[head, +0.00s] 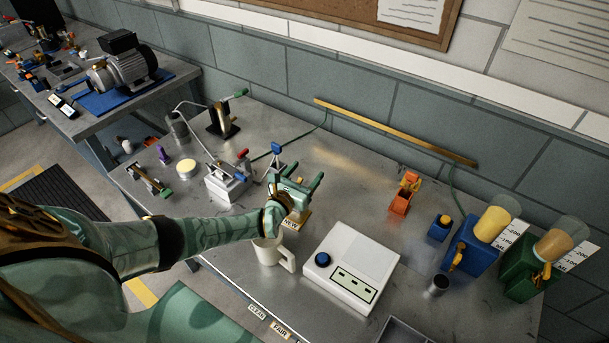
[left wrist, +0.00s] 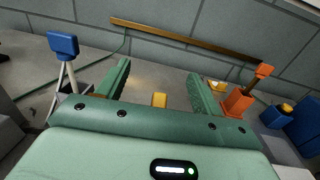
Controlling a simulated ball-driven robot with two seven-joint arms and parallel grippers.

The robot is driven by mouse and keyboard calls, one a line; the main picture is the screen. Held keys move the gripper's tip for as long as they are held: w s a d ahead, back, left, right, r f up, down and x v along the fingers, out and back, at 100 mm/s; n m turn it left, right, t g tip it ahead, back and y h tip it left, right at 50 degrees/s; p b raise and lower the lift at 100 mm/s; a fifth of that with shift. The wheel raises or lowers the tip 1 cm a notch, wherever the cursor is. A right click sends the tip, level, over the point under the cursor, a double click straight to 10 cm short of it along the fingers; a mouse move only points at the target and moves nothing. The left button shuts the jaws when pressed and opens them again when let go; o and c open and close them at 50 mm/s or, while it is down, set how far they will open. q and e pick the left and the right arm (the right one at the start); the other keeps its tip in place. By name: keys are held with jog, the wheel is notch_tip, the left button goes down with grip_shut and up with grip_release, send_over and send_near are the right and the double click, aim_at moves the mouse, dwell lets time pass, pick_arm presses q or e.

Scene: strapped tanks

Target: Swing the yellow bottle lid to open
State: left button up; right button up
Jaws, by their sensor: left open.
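A yellow bottle (head: 495,223) lies tilted in a blue holder (head: 474,250) at the right of the bench in the head view. A clear greenish cap (head: 513,203) covers its upper end; I cannot tell whether it is the lid or how far it is swung. My left gripper (head: 296,183) is open over the middle of the bench, well left of the bottle. In the left wrist view its two green fingers (left wrist: 158,75) are apart with nothing gripped. A yellow block (left wrist: 159,100) shows between and below them. My right gripper is not in view.
A green holder (head: 521,278) with an orange bottle (head: 553,246) stands right of the blue one. A white box (head: 352,265) with a blue button, a mug (head: 268,252), an orange clamp (head: 404,195) and a dark cup (head: 438,286) stand nearby. The bench behind the box is mostly clear.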

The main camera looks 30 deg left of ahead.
pick_arm(q)
jog(key=c, duration=1)
jog(key=shift+w+f+g+p, duration=0.4)
jog(key=shift+w+g+p, duration=0.1)
jog(key=shift+g+p, duration=0.85)
jog(key=shift+w+f+g+p, duration=0.5)
jog(key=shift+g+p, duration=0.5)
jog(key=shift+g, duration=0.5)
jog(key=shift+w+f+g+p, duration=0.35)
jog(key=shift+w+g+p, duration=0.2)
jog(key=shift+g+p, duration=0.8)
